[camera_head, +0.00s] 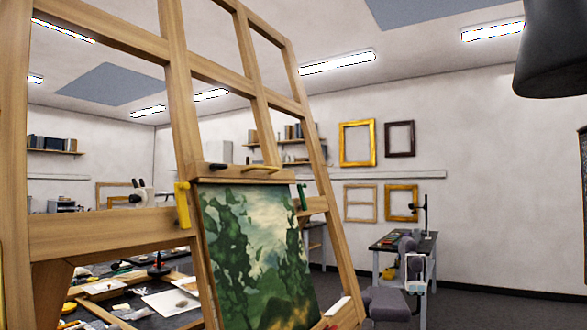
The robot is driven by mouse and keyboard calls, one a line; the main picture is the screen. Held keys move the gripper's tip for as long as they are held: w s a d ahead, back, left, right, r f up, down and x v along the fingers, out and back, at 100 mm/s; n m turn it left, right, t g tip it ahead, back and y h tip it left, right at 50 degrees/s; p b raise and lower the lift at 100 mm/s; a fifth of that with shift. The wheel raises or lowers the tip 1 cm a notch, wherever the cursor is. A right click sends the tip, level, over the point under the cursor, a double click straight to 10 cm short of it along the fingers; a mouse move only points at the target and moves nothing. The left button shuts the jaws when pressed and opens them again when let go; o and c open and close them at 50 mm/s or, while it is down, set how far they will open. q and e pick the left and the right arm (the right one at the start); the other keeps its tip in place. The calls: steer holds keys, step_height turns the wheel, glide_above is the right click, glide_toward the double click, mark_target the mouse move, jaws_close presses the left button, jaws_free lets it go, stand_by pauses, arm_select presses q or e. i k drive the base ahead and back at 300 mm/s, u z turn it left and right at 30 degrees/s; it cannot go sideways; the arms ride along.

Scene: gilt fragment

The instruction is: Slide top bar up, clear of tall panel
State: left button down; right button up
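A wooden easel (183,95) stands close on the left in the head view, tilted in the picture. The tall panel, a green landscape painting (250,250), rests upright on it. The top bar (238,175) lies across the panel's upper edge, with no visible gap between them. I can make out neither my left nor my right gripper.
A cluttered worktable (150,285) lies behind the easel. A side table (390,240) stands at the right, with a grey and white object (408,272), perhaps a chair, before it. A dark shape (550,50) fills the top right corner. The floor at right looks clear.

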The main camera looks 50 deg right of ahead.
mark_target(197, 171)
steer(key=k, duration=0.3)
steer(key=z, duration=0.95)
